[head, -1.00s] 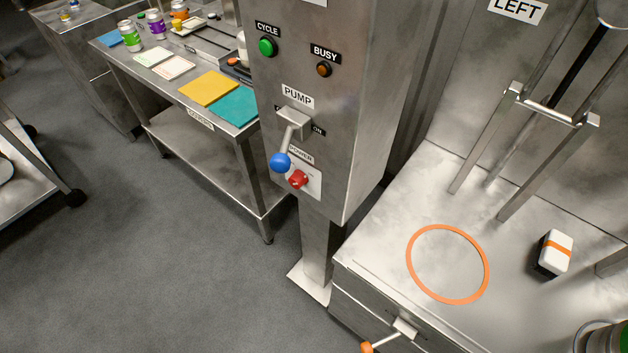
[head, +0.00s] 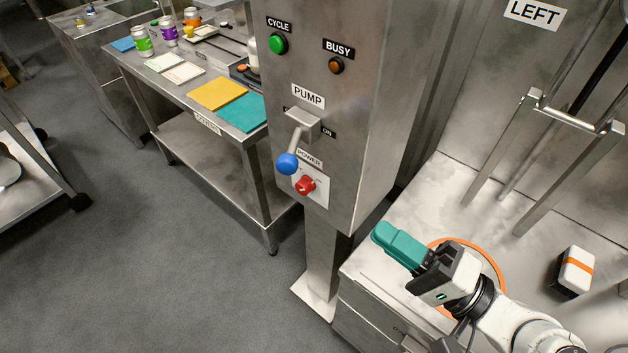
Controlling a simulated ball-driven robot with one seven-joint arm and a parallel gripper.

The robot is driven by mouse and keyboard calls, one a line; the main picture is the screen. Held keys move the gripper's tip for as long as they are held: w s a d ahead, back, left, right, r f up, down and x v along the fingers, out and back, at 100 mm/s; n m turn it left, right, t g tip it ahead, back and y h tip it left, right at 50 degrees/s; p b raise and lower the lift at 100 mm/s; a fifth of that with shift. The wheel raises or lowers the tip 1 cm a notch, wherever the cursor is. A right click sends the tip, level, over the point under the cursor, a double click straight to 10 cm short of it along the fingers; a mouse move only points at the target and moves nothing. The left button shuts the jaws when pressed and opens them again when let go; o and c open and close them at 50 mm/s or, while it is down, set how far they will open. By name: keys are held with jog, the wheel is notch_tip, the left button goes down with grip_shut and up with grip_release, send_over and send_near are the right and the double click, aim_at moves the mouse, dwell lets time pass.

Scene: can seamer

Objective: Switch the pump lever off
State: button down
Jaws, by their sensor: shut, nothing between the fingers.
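The pump lever (head: 296,142) is a metal rod with a blue ball knob (head: 287,163), on the front of the grey control cabinet (head: 345,190) under the PUMP label (head: 308,96). The rod hangs down and slightly left from its bracket (head: 305,123). The ON label (head: 328,133) shows right of the bracket; a label on the left is mostly hidden. My gripper (head: 388,238) has teal fingers, shut and empty. It is over the steel worktop, to the right of and lower in the picture than the knob, clear of the lever.
Just below the lever is a red POWER knob (head: 305,185). A green CYCLE button (head: 278,43) and an amber BUSY lamp (head: 336,66) are above. An orange ring (head: 497,262) and a white-and-black block (head: 575,270) are on the worktop (head: 440,185).

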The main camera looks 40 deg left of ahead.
aim_at(284, 172)
jog(key=p+x, duration=0.2)
jog(key=x, duration=1.2)
jog(key=shift+p, duration=0.35)
jog(key=t+p, duration=0.1)
jog(key=s+a+m+t+p, duration=0.1)
jog(key=s+m+t+p, duration=0.1)
jog(key=shift+s+a+r+t+p, duration=0.1)
jog(key=shift+a+r+t+p, duration=0.2)
jog(key=shift+a+t, duration=0.1)
jog(key=a+m+t+p, duration=0.1)
jog(key=s+a+m+t+p, duration=0.1)
jog(key=a+t, duration=0.1)
jog(key=s+a+t+p, duration=0.1)
jog(key=shift+s+a+f+m+t+h, duration=0.2)
jog(key=shift+f+m+t+h, duration=0.1)
jog(key=shift+f+m, duration=0.1)
